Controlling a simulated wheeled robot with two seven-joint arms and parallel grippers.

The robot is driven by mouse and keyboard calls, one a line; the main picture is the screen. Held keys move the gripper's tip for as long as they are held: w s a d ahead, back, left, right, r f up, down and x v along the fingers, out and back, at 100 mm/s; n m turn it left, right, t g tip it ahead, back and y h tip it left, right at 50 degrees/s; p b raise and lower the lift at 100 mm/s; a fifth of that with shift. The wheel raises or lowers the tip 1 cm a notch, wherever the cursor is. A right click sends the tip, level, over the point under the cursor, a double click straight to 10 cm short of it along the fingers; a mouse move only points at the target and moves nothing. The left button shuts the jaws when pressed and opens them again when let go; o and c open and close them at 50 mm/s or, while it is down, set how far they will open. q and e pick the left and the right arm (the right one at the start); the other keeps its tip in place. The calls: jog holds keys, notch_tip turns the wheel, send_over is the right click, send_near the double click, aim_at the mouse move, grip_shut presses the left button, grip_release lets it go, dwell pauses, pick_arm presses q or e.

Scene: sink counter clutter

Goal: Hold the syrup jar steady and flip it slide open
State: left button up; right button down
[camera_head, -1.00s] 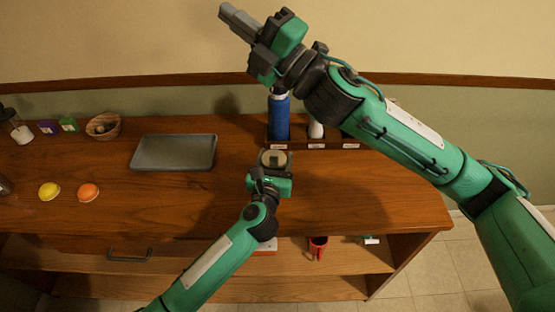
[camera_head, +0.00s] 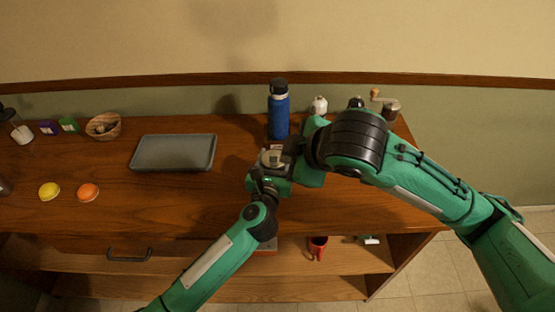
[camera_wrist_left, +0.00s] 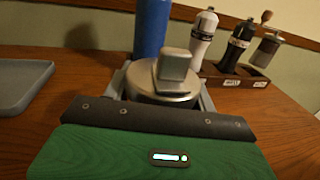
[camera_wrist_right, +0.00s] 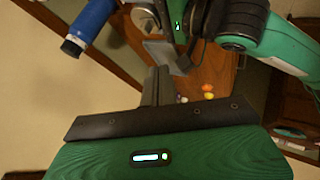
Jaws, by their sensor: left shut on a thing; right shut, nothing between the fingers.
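The syrup jar (camera_head: 271,157) is gripped by my left gripper (camera_head: 270,172) above the counter's front middle. In the left wrist view its round metal lid (camera_wrist_left: 150,88) carries a raised grey block, seemingly the slide; I cannot tell whether it is open. The jar's lower part is hidden behind the left gripper. My right gripper (camera_wrist_right: 157,80) is shut and empty. In the head view its end is close to the right of the jar, and its fingertips are mostly hidden. In the right wrist view a gap shows between its fingers and the round lid (camera_wrist_right: 146,17).
A blue bottle (camera_head: 278,115) stands just behind the jar. A rack with a white grinder (camera_head: 319,105) and other mills is behind my right arm. A grey tray (camera_head: 172,152) lies left. A lemon (camera_head: 49,191) and an orange (camera_head: 88,192) lie farther left.

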aim_at(274, 158)
jog(key=shift+s+d+f+g+h, duration=0.15)
jog(key=shift+s+d+f+g, duration=0.1)
jog(key=shift+s+d+f, duration=0.15)
jog(key=shift+s+d+f+g+h, duration=0.15)
jog(key=shift+s+f+g, duration=0.1)
jog(key=shift+s, duration=0.25)
jog(key=x, duration=0.3)
jog(key=w+x, duration=0.1)
jog(key=x, duration=0.3)
jog(key=w+r+x, duration=0.1)
jog(key=x, duration=0.3)
jog(key=shift+w+d+f, duration=0.1)
jog(key=shift+d, duration=0.1)
jog(key=shift+w, duration=0.65)
